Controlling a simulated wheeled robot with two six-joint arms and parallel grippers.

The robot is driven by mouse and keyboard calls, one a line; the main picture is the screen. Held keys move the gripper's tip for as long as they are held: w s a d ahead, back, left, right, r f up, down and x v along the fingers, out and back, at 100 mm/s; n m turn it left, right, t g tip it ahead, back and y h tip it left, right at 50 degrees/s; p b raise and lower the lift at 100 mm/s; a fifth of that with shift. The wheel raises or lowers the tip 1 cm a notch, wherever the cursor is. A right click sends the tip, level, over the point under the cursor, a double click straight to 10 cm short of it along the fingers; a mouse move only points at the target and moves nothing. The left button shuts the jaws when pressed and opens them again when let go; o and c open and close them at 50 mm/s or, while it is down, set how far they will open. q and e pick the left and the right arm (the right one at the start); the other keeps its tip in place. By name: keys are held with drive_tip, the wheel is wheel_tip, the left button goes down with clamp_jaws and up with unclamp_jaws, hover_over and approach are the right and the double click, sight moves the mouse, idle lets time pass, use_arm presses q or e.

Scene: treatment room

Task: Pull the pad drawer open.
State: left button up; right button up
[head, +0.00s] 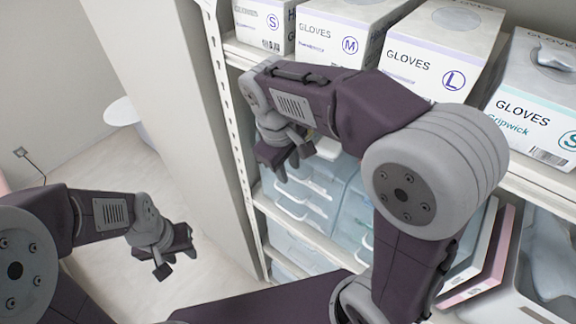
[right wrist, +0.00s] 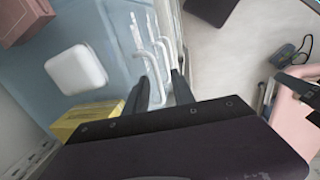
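A drawer unit with clear bluish drawers and white bar handles (head: 303,205) stands on the shelf below the glove boxes. I cannot tell which drawer is the pad drawer; no label is readable. My right gripper (head: 284,160) is in front of the unit's upper part, and my arm hides some of it. In the right wrist view, the fingers of my right gripper (right wrist: 159,93) are apart, with a white handle (right wrist: 153,64) reaching between them; contact is not clear. My left gripper (head: 173,256) is open and empty, over the floor at left.
Glove boxes (head: 428,58) line the shelf above. A shelf upright (head: 226,105) stands left of the drawers. The right wrist view shows a white rounded block (right wrist: 75,69) and a yellow box (right wrist: 86,119) beside the handles. Floor (head: 110,180) at left is mostly free.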

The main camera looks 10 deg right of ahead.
drive_tip(key=shift+w+d+f, duration=0.1)
drive_tip(key=shift+w+f, duration=0.45)
drive_tip(key=shift+f, duration=0.25)
drive_tip(key=shift+w+f, duration=0.15)
drive_tip(key=shift+w, duration=0.3)
drive_tip(key=shift+s, duration=0.45)
clamp_jaws()
use_arm(q)
drive_tip(key=shift+w, duration=0.45)
use_arm(e)
drive_tip(key=shift+w, duration=0.1)
